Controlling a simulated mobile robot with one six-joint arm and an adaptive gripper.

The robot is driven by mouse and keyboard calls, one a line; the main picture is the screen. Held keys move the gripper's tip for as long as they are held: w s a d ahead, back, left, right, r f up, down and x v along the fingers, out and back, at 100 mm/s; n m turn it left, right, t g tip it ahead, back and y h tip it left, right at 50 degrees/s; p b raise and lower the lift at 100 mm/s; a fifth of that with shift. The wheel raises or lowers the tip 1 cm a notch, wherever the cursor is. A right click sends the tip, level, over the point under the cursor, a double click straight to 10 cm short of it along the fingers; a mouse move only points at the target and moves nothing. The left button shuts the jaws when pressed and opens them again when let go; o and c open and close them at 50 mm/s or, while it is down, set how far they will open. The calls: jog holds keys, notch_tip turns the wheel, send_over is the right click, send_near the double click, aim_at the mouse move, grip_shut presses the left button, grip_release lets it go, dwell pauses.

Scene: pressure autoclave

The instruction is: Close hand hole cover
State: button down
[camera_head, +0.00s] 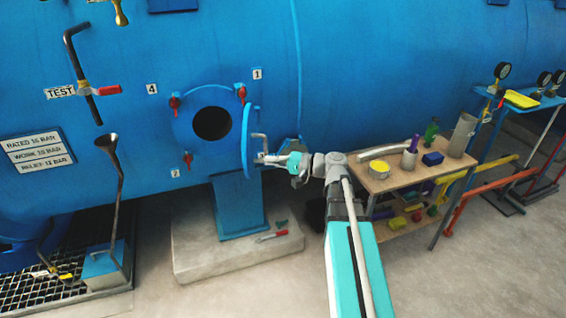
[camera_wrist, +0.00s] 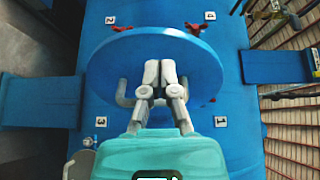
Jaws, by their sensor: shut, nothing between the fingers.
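The hand hole cover (camera_head: 248,142) is a round blue disc, swung open and seen nearly edge-on at the right of the dark round hand hole (camera_head: 212,123). A bent grey handle (camera_head: 260,142) stands out from its outer face. In the wrist view the cover (camera_wrist: 115,65) fills the middle, with the handle (camera_wrist: 122,93) partly behind my fingers. My gripper (camera_head: 262,158) is at the cover's outer face by the handle. Its fingertips (camera_wrist: 160,68) are together with nothing between them. Whether they touch the cover is unclear. Red clamps (camera_head: 174,102) surround the hole.
A cart (camera_head: 385,182) with bottles and tools stands right of my arm. A funnel pipe (camera_head: 117,185) stands left.

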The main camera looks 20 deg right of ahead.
aim_at(247, 158)
jog(key=shift+x, duration=2.6)
jog(key=shift+a, duration=0.1)
